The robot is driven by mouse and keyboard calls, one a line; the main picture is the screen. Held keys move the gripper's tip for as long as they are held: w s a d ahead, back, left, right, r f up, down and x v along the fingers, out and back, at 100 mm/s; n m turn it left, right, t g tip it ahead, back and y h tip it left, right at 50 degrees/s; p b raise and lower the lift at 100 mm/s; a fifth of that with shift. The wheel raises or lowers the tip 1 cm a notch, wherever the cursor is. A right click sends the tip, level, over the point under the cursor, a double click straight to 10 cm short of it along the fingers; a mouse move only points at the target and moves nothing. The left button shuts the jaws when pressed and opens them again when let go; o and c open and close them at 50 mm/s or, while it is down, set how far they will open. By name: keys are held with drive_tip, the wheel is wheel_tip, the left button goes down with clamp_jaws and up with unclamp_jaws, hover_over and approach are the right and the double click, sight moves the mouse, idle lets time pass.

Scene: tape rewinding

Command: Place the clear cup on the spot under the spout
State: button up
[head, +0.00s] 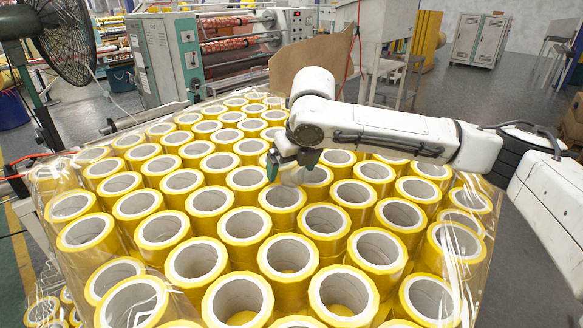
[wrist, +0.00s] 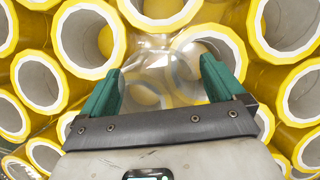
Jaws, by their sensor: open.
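A clear, see-through round object, which looks like the clear cup (wrist: 172,72), shows between and just beyond the fingertips in the wrist view. Its outline is faint against the yellow rolls behind it. In the head view a faint clear shape, likely the same cup (head: 297,176), is just below the fingers. My gripper (head: 290,161) points down over the middle of the rolls. In the wrist view its two green fingers (wrist: 160,70) are apart, one on each side of the clear shape. I cannot tell whether they touch it. I can make out no spout or spot under it.
Many upright yellow tape rolls (head: 287,255) with grey cores fill a plastic-wrapped surface. A brown board (head: 312,62) stands behind my gripper. A fan (head: 67,35) and a rewinding machine (head: 168,55) are at the back left. Open floor (head: 530,100) lies at the right.

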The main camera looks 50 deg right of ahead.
drive_tip(key=shift+w+f, duration=0.1)
drive_tip(key=shift+f, duration=0.1)
drive_tip(key=shift+c, duration=0.4)
drive_tip(key=c, duration=1)
drive_tip(key=shift+r, duration=0.1)
drive_tip(key=shift+c, duration=0.2)
